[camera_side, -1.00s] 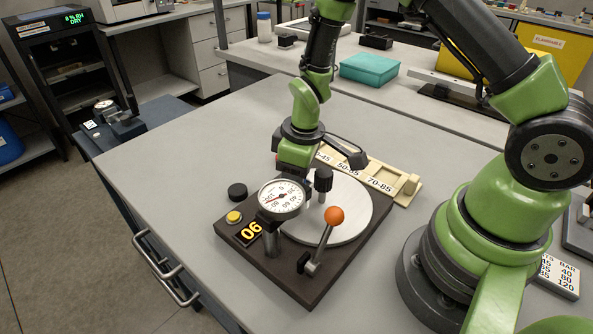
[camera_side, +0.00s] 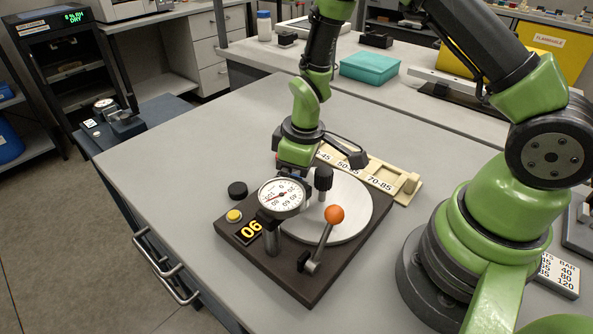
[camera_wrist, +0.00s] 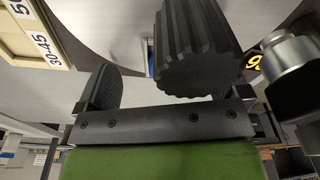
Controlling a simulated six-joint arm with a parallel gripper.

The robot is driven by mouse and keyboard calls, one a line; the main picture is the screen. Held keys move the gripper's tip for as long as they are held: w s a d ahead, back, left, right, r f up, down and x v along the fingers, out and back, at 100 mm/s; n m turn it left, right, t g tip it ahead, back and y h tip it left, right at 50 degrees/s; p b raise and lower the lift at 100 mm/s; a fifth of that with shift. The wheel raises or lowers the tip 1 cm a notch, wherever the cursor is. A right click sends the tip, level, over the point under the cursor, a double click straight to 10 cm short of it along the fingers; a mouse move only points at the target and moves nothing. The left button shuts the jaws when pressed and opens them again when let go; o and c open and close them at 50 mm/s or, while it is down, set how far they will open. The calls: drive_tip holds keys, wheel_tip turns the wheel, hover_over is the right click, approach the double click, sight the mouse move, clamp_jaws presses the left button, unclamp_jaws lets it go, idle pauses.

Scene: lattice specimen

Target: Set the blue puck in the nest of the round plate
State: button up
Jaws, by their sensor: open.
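The round plate (camera_side: 350,213) is a pale disc on a dark base in the side view. My gripper (camera_side: 298,168) is over the far left of the plate, behind the dial gauge, which hides its fingertips. In the wrist view my gripper (camera_wrist: 170,92) is open. One padded finger shows at left, and a ribbed black knob covers most of the other side. I cannot make out the blue puck for sure. A thin blue sliver (camera_wrist: 150,58) shows beyond the jaws in the wrist view, but I cannot tell what it is. The nest is not discernible.
The dial gauge (camera_side: 282,196), black knob (camera_side: 323,178) and orange-ball lever (camera_side: 334,215) stand close around my gripper. A yellow button (camera_side: 234,216), black disc (camera_side: 238,190) and number display (camera_side: 248,232) are at left. A labelled beige rack (camera_side: 408,186) lies behind. The table's left side is clear.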

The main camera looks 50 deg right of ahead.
drive_tip(key=shift+s+d+r, duration=0.1)
drive_tip(key=shift+s+r, duration=0.05)
drive_tip(key=shift+r, duration=1.15)
drive_tip(key=shift+s+d+r, duration=0.1)
drive_tip(key=shift+s+r, duration=0.05)
drive_tip(key=shift+r, duration=1.1)
wheel_tip(320, 180, up, 10)
drive_tip(key=s, duration=0.1)
drive_tip(key=shift+d, duration=0.2)
drive_tip(key=shift+f, duration=0.1)
idle(1.0)
